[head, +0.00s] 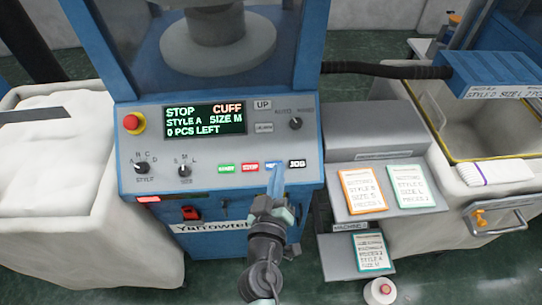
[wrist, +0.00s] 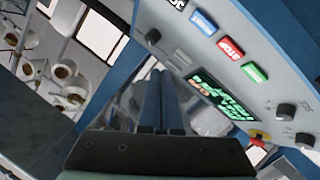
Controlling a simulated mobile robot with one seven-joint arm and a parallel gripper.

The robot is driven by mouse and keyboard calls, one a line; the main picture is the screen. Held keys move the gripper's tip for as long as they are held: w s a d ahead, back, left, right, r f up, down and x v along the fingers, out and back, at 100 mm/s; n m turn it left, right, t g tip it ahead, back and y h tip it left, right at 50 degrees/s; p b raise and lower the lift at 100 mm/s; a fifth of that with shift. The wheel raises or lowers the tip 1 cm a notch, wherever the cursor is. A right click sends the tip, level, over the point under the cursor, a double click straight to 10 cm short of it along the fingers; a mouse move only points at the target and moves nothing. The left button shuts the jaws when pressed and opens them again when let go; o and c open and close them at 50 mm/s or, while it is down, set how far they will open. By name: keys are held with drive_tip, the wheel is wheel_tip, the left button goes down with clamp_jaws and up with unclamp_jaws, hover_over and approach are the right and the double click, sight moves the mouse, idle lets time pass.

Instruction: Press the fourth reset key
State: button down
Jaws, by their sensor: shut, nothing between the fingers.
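The control panel (head: 222,135) of the knitting machine has a row of keys: green (head: 226,167), red (head: 251,167), blue (head: 270,164) and black JOG (head: 297,163). The blue key's lettering is too small to read and my fingers partly cover it in the head view. The keys also show in the wrist view: green (wrist: 255,72), red (wrist: 231,48), blue (wrist: 204,22). My gripper (head: 276,170) is shut and empty. Its blue fingertips lie in front of the blue key in the head view. In the wrist view my gripper (wrist: 160,74) appears apart from the keys.
The display (head: 206,118) reads STOP, CUFF, STYLE A, SIZE M, 0 PCS LEFT. A red emergency button (head: 131,123) and knobs (head: 184,170) sit on the panel. A grey stand (head: 370,148) with cards is at the right. Fabric-lined bins flank the machine.

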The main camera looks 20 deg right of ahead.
drive_tip(key=shift+f, duration=0.1)
idle(0.3)
drive_tip(key=shift+w+d+f+b, duration=0.25)
drive_tip(key=shift+w+f+b, duration=0.6)
drive_tip(key=shift+f+b, duration=0.3)
drive_tip(key=shift+w+d+f+b, duration=0.25)
drive_tip(key=shift+w+f+b, duration=0.65)
drive_tip(key=shift+f+b, duration=0.25)
drive_tip(key=shift+w+d+f+b, duration=0.25)
drive_tip(key=shift+w+f+b, duration=0.6)
drive_tip(key=shift+f+b, duration=0.25)
drive_tip(key=shift+w+d+f+b, duration=0.1)
drive_tip(key=shift+w+f+b, duration=0.2)
drive_tip(key=shift+b, duration=0.25)
drive_tip(key=shift+w+f+b, duration=0.15)
drive_tip(key=shift+f+b, duration=0.15)
drive_tip(key=shift+b, duration=0.15)
drive_tip(key=shift+r, duration=0.15)
drive_tip(key=shift+s+r+p, duration=0.5)
